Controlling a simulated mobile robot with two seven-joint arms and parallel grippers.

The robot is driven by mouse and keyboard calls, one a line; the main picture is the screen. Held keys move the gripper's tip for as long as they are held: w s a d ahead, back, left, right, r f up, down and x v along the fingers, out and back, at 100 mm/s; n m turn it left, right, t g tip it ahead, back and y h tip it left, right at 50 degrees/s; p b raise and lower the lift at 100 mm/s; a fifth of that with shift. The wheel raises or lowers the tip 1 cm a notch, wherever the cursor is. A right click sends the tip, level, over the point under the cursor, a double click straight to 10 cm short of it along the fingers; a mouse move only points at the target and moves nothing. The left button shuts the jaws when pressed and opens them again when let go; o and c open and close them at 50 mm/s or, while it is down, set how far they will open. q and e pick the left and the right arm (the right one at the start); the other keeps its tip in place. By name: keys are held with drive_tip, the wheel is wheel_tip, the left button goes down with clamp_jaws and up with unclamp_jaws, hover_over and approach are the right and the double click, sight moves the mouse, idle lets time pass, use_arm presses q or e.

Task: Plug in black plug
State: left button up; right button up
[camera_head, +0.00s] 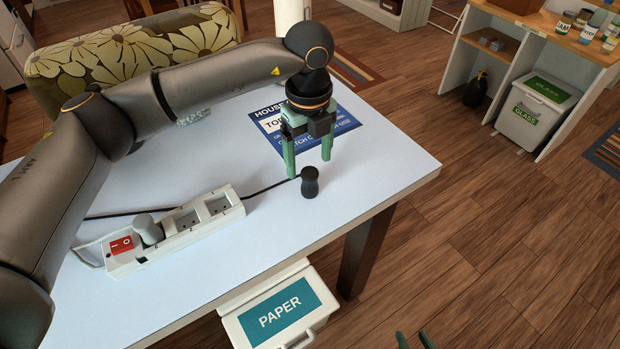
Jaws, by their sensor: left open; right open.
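The black plug (310,183) stands on the white table, its cable running left behind the power strip. The white power strip (180,242) lies left of it with a red switch (121,244) at its left end. A grey plug (148,229) sits in the socket beside the switch; the sockets to its right look empty. My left gripper (308,168) is open, green fingers pointing down, just behind and above the black plug in the picture. I cannot tell whether they touch. Only the green fingertips of my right gripper (415,341) show at the bottom edge, open and empty.
A blue printed sheet (343,122) lies on the table (385,165) behind my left gripper. A flowered sofa (130,55) is behind the table. A PAPER bin (275,308) stands below the front edge. The table's right part is clear.

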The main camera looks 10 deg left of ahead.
sight(310, 171)
use_arm(q)
drive_tip(key=shift+f+p, duration=0.6)
drive_tip(key=shift+f, duration=2.3)
clamp_jaws()
